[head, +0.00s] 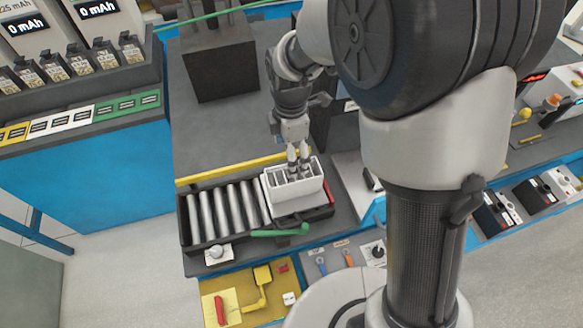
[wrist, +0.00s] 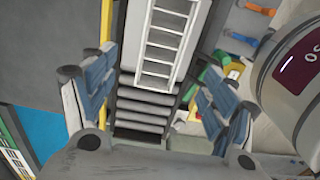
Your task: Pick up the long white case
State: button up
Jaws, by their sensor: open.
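The long white case (head: 298,198) has a row of dividers along its open top. In the head view it sits at the right end of a dark roller tray (head: 183,228). My gripper (head: 298,163) points down over the case, its fingertips at or just above the top; whether they touch it I cannot tell. In the wrist view the case (wrist: 134,40) runs from the top edge to the middle, between the spread fingers of my gripper (wrist: 148,90). The gripper is open and holds nothing.
Grey rollers (head: 222,208) lie left of the case. A green handle (head: 280,231) is at the tray's front, and a yellow bar (head: 228,168) runs behind it. A dark box (head: 218,70) stands farther back. The grey bench top between is clear.

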aim_at(293, 180)
notch_tip(293, 180, down, 8)
jog(key=shift+f+b, duration=0.1)
jog(key=shift+b, duration=0.7)
jog(key=f, duration=0.1)
jog(key=f+b, duration=0.1)
jog(key=f, duration=0.3)
jog(key=shift+d+f+b, duration=0.15)
jog(key=shift+d+b, duration=0.15)
jog(key=shift+s, duration=0.1)
jog(key=shift+c, duration=0.5)
jog(key=c, duration=1.3)
